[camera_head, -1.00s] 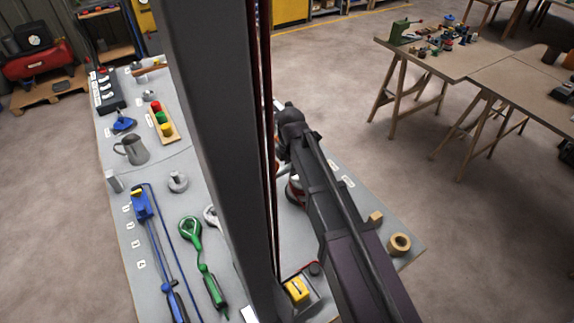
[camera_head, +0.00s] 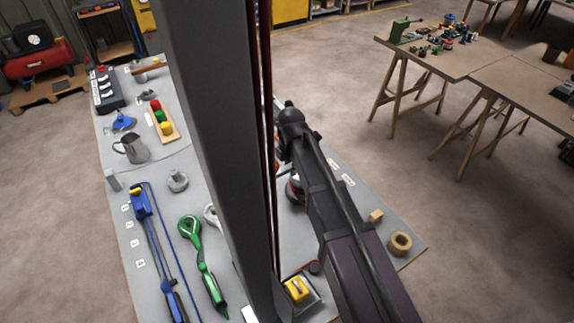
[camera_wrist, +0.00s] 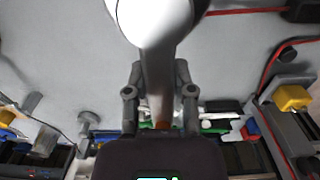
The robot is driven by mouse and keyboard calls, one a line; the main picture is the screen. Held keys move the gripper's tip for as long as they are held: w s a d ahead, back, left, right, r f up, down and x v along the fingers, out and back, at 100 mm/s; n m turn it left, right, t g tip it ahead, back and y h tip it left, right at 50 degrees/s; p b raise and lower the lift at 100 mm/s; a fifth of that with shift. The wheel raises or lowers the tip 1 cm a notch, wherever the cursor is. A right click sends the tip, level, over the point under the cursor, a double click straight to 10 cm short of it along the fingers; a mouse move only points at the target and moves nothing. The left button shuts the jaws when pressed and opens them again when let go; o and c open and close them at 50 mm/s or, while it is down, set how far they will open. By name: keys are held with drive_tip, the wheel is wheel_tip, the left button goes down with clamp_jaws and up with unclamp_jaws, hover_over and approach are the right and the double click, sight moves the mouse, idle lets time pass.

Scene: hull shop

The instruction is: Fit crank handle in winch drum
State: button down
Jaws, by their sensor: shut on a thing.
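In the wrist view my gripper (camera_wrist: 160,82) is shut on a pale, shiny metal piece (camera_wrist: 155,22), which I take to be the crank handle. It widens to a rounded end at the top edge of the picture, and its lower part runs between the fingers.
The grey bench (camera_head: 160,210) holds a metal jug (camera_head: 132,149), a tray of coloured pieces (camera_head: 162,122), a green tool (camera_head: 197,250), a blue tool (camera_head: 145,215), a yellow-topped box (camera_head: 297,289) and a tape roll (camera_head: 399,243). Open floor lies right of the bench.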

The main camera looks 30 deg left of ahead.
drive_tip(key=shift+f+b, duration=1.65)
drive_tip(key=shift+f, duration=0.1)
idle(2.1)
idle(0.3)
drive_tip(key=shift+c, duration=1.9)
unclamp_jaws()
drive_tip(key=shift+o, duration=0.2)
drive_tip(key=o, duration=0.3)
drive_tip(key=shift+o, duration=0.2)
drive_tip(key=shift+s, duration=0.15)
drive_tip(key=shift+r, duration=0.15)
